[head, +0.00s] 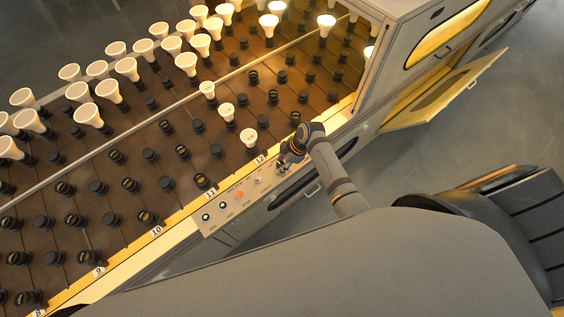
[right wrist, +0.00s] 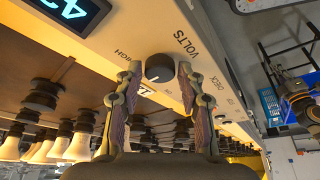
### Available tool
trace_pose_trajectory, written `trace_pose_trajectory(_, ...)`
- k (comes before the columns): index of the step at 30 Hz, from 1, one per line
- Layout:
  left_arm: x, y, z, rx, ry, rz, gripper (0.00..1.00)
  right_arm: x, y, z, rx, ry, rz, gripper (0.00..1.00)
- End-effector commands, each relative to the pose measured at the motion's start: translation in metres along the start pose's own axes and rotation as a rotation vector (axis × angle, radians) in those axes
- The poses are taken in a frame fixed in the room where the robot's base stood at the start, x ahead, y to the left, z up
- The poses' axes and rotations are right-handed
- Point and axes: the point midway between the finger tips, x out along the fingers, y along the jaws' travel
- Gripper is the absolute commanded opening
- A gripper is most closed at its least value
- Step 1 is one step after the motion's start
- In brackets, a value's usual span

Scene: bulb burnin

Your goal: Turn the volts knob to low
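The volts knob (right wrist: 159,68) is a small black round knob on the cream panel (right wrist: 120,40) in the right wrist view. The word VOLTS is printed beside it, HIGH to its left; another label just below it is partly hidden. A light mark on the knob faces its lower side. My right gripper (right wrist: 159,72) is open, with one finger on each side of the knob and a small gap on both sides. In the head view my right gripper (head: 287,160) is at the right end of the control panel (head: 228,211), hiding the knob. My left gripper is not in view.
A rack deck (head: 120,215) holds rows of black sockets, several with white bulbs (head: 88,114), some lit. A grey cabinet with an open door (head: 440,95) stands at the right. A blue digital display (right wrist: 70,10) is near the knob. Open floor lies right of the rack.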

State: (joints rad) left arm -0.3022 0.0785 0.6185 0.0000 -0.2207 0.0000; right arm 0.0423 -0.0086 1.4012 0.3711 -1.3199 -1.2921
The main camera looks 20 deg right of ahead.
Motion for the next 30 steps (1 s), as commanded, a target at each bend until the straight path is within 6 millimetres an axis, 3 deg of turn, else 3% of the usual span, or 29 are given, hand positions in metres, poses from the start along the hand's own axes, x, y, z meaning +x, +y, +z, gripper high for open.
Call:
trace_pose_trajectory(1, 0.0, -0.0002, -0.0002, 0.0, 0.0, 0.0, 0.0, -0.0001, -0.0001, 0.0002, 0.0, 0.0, 0.0, 0.28)
trace_pose_trajectory(7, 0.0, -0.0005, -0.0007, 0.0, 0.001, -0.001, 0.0, -0.0001, -0.0001, 0.0003, 0.0, -0.001, 0.0, 0.01)
trace_pose_trajectory(8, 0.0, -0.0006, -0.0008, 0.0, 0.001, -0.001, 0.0, -0.0001, -0.0001, 0.0003, 0.0, -0.001, 0.0, 0.0)
trace_pose_trajectory(17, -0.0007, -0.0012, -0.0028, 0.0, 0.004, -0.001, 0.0, -0.0002, 0.0006, 0.0006, -0.047, -0.001, -0.021, 0.0)
trace_pose_trajectory(30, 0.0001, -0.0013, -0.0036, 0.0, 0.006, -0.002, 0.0, 0.0003, 0.003, -0.0003, -0.344, 0.0, -0.143, 0.0)
